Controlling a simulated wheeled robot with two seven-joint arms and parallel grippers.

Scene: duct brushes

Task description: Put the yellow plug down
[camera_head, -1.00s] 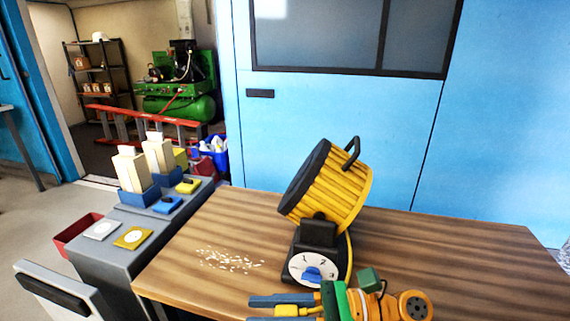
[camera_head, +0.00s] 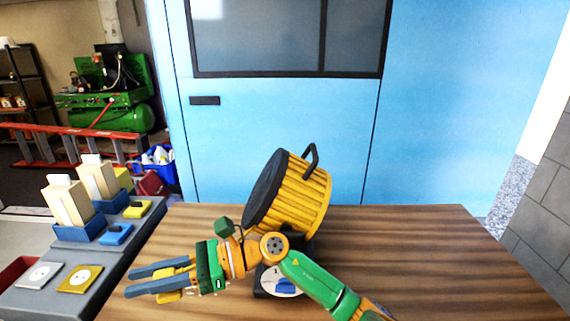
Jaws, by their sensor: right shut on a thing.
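The yellow plug (camera_head: 168,297) shows in the head view at the fingers of my right gripper (camera_head: 157,277). The gripper is shut on it, pointing left, over the left front part of the wooden table. The fingers partly cover the plug, and I cannot tell whether it touches the table. My right forearm reaches in from the lower right. My left gripper is out of view.
A yellow ribbed drum-shaped device (camera_head: 292,197) with a dial base stands on the table (camera_head: 420,255), partly behind my arm. On the left, a grey bench holds a yellow plate (camera_head: 80,279), a white plate (camera_head: 38,277) and several blocks. The table's right side is clear.

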